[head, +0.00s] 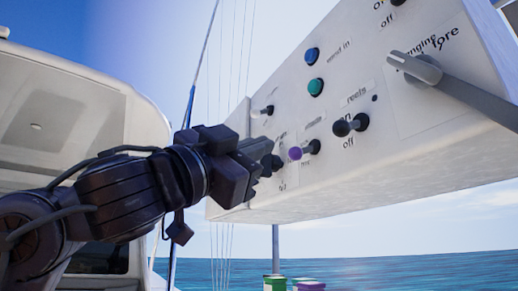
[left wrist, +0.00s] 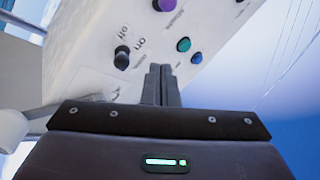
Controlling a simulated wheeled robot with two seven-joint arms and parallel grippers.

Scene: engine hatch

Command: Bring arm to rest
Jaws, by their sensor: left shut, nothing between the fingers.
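My left arm comes in from the left in the head view. Its gripper (head: 268,162) is beside the lower left part of a white control panel (head: 300,195). In the left wrist view the two fingers (left wrist: 160,85) are together, with nothing seen between them. The panel also shows behind them in that view (left wrist: 88,50). In the head view a purple-tipped knob (head: 296,153) is just right of the fingertips; I cannot tell whether they touch it or a dark switch partly behind them. My right gripper is not in view.
The panel carries a blue button (head: 312,55), a green button (head: 316,87), a black switch (head: 343,127) and a long grey lever (head: 460,88) reaching right. A white boat cabin (head: 60,110) stands at left. Green (head: 275,284) and purple (head: 310,286) objects show at the bottom.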

